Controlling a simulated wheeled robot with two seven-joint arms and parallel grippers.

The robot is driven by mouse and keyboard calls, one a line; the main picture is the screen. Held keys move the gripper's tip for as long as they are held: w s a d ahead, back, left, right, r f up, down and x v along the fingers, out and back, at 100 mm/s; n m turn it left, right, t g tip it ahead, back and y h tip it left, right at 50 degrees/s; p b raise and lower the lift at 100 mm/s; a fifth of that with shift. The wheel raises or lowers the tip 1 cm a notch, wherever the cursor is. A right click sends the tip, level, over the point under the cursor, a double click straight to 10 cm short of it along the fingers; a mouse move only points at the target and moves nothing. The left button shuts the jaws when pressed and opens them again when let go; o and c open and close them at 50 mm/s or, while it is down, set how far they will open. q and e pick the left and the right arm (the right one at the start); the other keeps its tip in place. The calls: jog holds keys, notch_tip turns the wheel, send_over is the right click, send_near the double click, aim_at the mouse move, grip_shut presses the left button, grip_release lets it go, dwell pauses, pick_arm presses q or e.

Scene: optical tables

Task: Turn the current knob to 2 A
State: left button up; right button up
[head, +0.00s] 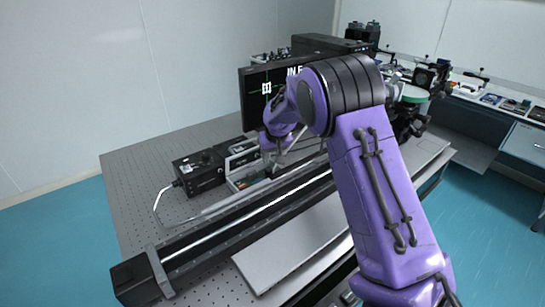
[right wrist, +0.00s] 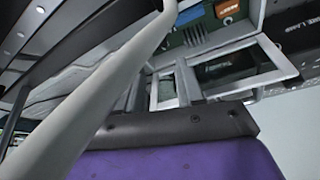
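No current knob or 2 A mark can be made out in either view. In the head view, my purple right arm reaches over the optical table (head: 135,165). Its gripper (head: 276,162) points down beside a group of small instruments, including a black unit (head: 238,152) and a low grey-framed unit (head: 250,180). The fingertips are small and partly hidden there. Whether the fingers touch anything cannot be told. My left gripper is not in view.
A black box (head: 199,174) with a bent light cable stands left of the instruments. A long dark rail (head: 215,237) runs along the table's front, with a grey plate (head: 285,245) before it. A dark screen (head: 256,92) stands behind. The table's left part is clear.

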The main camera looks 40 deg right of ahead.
aim_at(268, 170)
jog(key=shift+s+a+r, duration=0.1)
jog(key=shift+s+r, duration=0.15)
jog(key=shift+r, duration=0.4)
jog(key=shift+s+n+y+p, duration=0.2)
jog(key=shift+n+y+p, duration=0.15)
jog(key=shift+p, duration=0.3)
jog(key=shift+d+n, duration=0.3)
jog(key=shift+n, duration=0.15)
jog(key=shift+w+d+p, duration=0.1)
jog(key=shift+d+p, duration=0.1)
jog(key=shift+p, duration=0.2)
jog(key=shift+w+d+f+n, duration=0.1)
jog(key=shift+d+f+n, duration=0.1)
jog(key=shift+n, duration=0.1)
jog(key=p+x, duration=0.1)
jog(key=x, duration=0.9)
jog(key=shift+a+p, duration=0.2)
jog(key=shift+p, duration=0.15)
jog(key=shift+w+a, duration=0.1)
jog(key=shift+w, duration=0.05)
